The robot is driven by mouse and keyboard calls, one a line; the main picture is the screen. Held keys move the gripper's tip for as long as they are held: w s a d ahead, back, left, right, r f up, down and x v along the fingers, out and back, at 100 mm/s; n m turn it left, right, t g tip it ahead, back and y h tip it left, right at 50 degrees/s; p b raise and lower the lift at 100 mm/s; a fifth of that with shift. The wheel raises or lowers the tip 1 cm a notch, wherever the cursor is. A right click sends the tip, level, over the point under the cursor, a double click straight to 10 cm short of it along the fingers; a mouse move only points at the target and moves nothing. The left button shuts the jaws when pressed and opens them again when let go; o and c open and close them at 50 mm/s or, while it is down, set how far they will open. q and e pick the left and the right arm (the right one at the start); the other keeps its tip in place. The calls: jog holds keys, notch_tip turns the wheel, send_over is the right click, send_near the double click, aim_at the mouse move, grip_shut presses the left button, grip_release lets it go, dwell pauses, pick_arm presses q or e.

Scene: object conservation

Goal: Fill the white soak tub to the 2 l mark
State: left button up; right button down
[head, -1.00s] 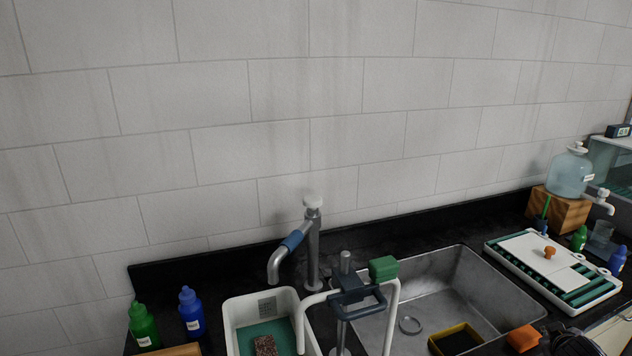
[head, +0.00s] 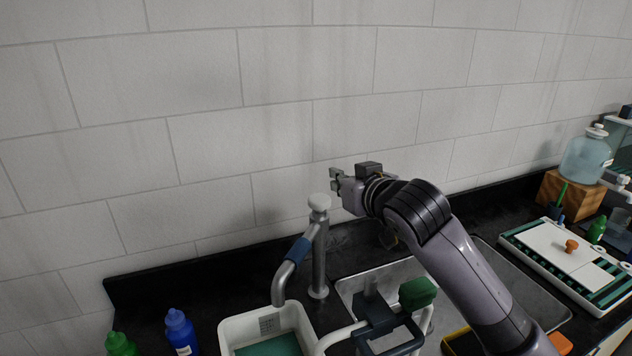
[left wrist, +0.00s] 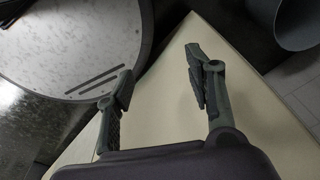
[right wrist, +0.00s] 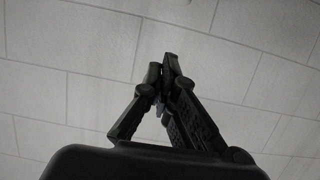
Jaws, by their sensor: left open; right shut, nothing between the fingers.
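The white soak tub (head: 226,330) stands at the bottom centre of the head view, with a teal bottom (head: 268,347) and a grey marked patch on its inner back wall. The grey tap (head: 318,250) has a white knob (head: 319,202) on top and a spout with a blue sleeve (head: 299,250) that ends over the tub's back edge. My right gripper (head: 336,180) is shut and empty, above and just right of the knob, apart from it. It also shows in the right wrist view (right wrist: 168,70) against the wall. My left gripper (left wrist: 163,84) is open and empty over a pale surface.
A metal sink (head: 350,285) lies right of the tap, partly hidden by my right arm. A white frame (head: 337,337) with a green block (head: 417,292) stands before it. Green (head: 120,345) and blue (head: 181,332) bottles stand left. A white tray (head: 545,240) and water jar (head: 585,158) are right.

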jog(key=p, duration=0.4)
send_over(324, 201)
notch_tip(324, 201, down, 2)
notch_tip(324, 201, down, 3)
jog(key=shift+f+p, duration=0.2)
jog(key=shift+p, duration=0.65)
jog(key=shift+f, duration=0.5)
pick_arm(q)
notch_tip(324, 201, up, 6)
jog(key=s, duration=0.2)
jog(key=shift+d, duration=0.4)
jog(key=shift+f, duration=0.15)
pick_arm(e)
jog(key=shift+f, duration=0.1)
